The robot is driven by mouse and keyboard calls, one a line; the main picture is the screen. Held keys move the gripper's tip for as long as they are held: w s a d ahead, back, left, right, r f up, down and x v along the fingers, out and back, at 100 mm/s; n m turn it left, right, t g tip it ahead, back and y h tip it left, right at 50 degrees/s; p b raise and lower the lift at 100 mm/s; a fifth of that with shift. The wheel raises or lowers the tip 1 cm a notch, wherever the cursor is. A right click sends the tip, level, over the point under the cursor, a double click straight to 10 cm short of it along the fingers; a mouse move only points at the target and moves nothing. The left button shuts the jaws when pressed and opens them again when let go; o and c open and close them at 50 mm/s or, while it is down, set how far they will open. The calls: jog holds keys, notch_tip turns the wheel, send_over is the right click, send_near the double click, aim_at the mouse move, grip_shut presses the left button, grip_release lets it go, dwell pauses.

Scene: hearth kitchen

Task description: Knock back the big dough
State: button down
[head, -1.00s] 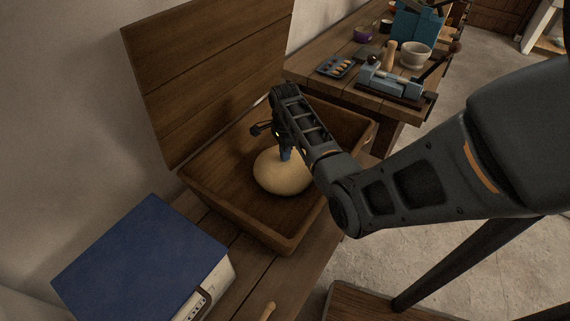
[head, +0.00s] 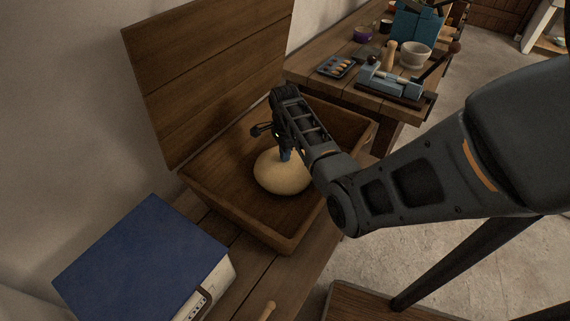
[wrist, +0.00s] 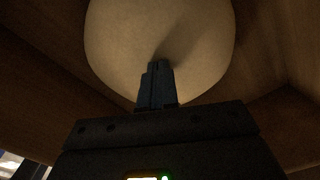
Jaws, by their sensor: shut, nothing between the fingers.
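The big dough (head: 283,176) is a pale, smooth, rounded lump on the floor of an open wooden trough (head: 228,208). It also fills the upper middle of the wrist view (wrist: 160,40). My gripper (head: 285,155) points down at the top of the dough, with its blue fingers closed together and empty. In the wrist view the fingertips (wrist: 160,66) meet the dough's surface, where a shaded dip shows beside them. I cannot tell how deep they press. My arm hides the right part of the dough in the head view.
The trough's raised wooden lid (head: 210,75) stands against the wall behind. A workbench (head: 330,88) at the back holds a white mortar (head: 415,54), a blue tool (head: 390,80) and a tray (head: 338,66).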

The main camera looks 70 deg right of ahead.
jog(key=shift+f, duration=0.45)
dwell(1.0)
jog(key=shift+r+p, duration=1.1)
jog(key=shift+r, duration=1.55)
notch_tip(320, 180, up, 8)
send_over(285, 164)
